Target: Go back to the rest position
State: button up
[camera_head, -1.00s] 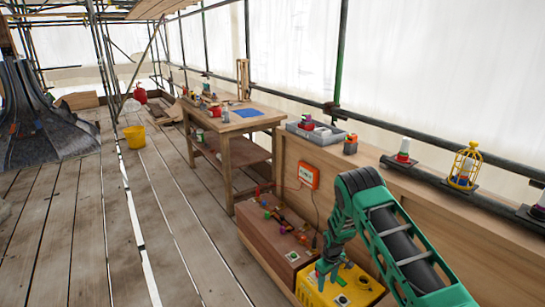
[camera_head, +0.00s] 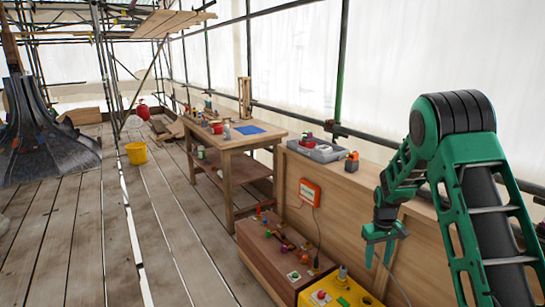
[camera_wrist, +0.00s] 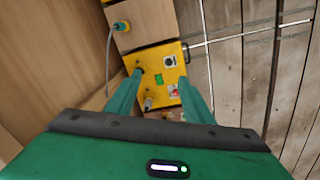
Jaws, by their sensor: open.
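My gripper (camera_head: 384,252) is green and hangs fingers-down in the head view, above and to the right of a yellow box (camera_head: 338,291) on the low bench. It is open, and nothing shows between its fingers. In the wrist view the two fingertips (camera_wrist: 160,82) stand apart, with the yellow box (camera_wrist: 164,68) below and beyond them. The box carries a red button (camera_head: 320,295), a green patch and a grey knob (camera_head: 342,272). My arm is raised, with its elbow high at the right.
A brown wooden box (camera_head: 268,254) with several small fittings stands left of the yellow box. An orange switch box (camera_head: 309,192) hangs on the wooden panel. A workbench (camera_head: 237,142), a yellow bucket (camera_head: 137,153) and the dark spire (camera_head: 45,145) stand farther off. The plank floor at left is clear.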

jog(key=s+d+r+m, duration=0.2)
jog(key=s+d+r, duration=0.1)
jog(key=s+r, duration=0.65)
jog(key=s+d+r+m, duration=0.3)
jog(key=s+r, duration=0.6)
jog(key=s, duration=0.2)
jog(key=s+a+r+m, duration=0.1)
jog(key=s+r, duration=0.1)
jog(key=s, duration=0.9)
jog(key=s+a+r+m+y, duration=0.1)
jog(key=s+r+m, duration=0.1)
jog(key=s, duration=1)
jog(key=shift+d, duration=0.1)
jog(key=c, duration=0.4)
